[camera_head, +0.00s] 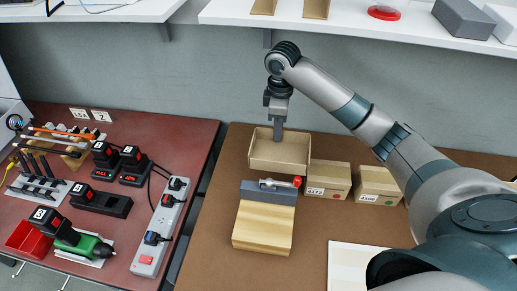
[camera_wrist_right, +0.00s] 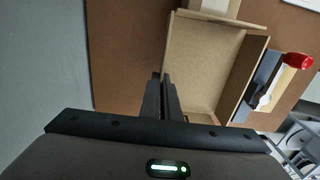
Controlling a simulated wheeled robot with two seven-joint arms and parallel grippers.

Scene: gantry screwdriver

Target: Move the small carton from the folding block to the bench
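The small carton (camera_head: 264,163) is an open, empty tan box just behind the folding block (camera_head: 263,228), clear of its top in the picture. It also fills the upper middle of the right wrist view (camera_wrist_right: 205,60). My right gripper (camera_head: 278,138) reaches down to the carton's back wall. In the wrist view its two dark fingers (camera_wrist_right: 163,85) are close together with the wall's edge between them. I cannot tell if the carton touches the bench (camera_head: 217,188). The folding block has a pale wooden front, a grey strip and a red-handled clamp (camera_head: 281,183). My left gripper is out of view.
Two closed cartons, one (camera_head: 328,180) beside the open carton and another (camera_head: 378,186) farther right, stand on the bench. A white sheet (camera_head: 347,268) lies at the front. A red table (camera_head: 180,135) with tools and a power strip (camera_head: 160,230) is left. A shelf (camera_head: 350,25) hangs above.

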